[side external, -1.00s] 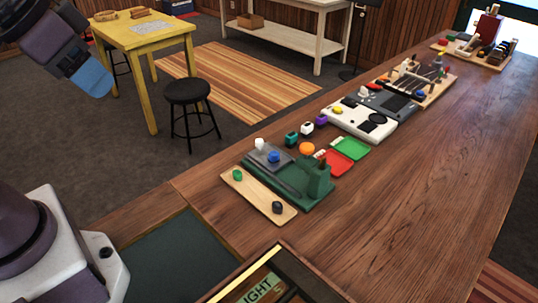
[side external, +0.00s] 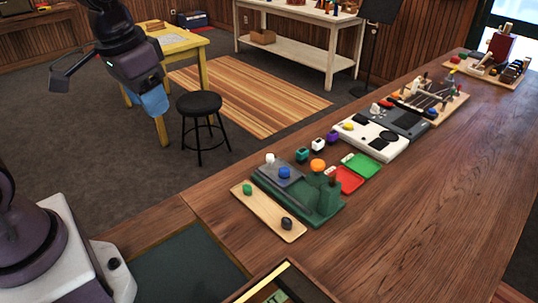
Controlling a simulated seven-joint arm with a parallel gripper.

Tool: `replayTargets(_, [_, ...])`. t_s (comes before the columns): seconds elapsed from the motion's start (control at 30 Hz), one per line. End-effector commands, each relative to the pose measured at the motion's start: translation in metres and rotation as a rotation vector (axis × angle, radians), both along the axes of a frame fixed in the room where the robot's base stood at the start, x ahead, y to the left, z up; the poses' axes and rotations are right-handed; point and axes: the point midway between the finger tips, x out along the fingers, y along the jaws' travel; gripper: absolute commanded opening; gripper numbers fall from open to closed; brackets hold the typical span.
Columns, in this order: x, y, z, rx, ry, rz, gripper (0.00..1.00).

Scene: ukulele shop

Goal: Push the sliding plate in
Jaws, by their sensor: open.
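I cannot tell which is the sliding plate. My gripper (side external: 158,112), seen as a blue end below the purple wrist, is open at upper left. It is raised well away from the fixture, with no object visible in it.
Red (side external: 346,180) and green (side external: 362,165) trays, an orange knob (side external: 318,165) and small coloured blocks sit behind the fixture. A white and grey device (side external: 375,136) and other gadgets stand farther along. The counter's right side is clear. A black stool (side external: 199,104) stands on the floor.

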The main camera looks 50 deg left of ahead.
Motion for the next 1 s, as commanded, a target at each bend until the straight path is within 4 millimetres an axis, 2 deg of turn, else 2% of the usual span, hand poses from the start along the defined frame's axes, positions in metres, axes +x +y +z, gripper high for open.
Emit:
replayTargets(0.03, [0.015, 0.005, -0.010, -0.010, 0.037, -0.012, 0.48])
replayTargets(0.17, [0.054, 0.015, -0.036, -0.041, 0.093, -0.087, 0.48])
replayTargets(0.3, [0.097, 0.026, -0.072, -0.096, 0.119, -0.200, 0.48])
replayTargets(0.5, [0.154, 0.039, -0.126, -0.185, 0.078, -0.392, 0.48])
replayTargets(0.63, [0.188, 0.045, -0.152, -0.213, -0.001, -0.529, 0.48])
replayTargets(0.73, [0.215, 0.046, -0.156, -0.188, -0.089, -0.659, 0.48])
replayTargets(0.8, [0.229, 0.048, -0.146, -0.145, -0.144, -0.735, 0.48])
replayTargets(1.0, [0.235, 0.050, -0.144, -0.092, -0.179, -0.857, 0.48])
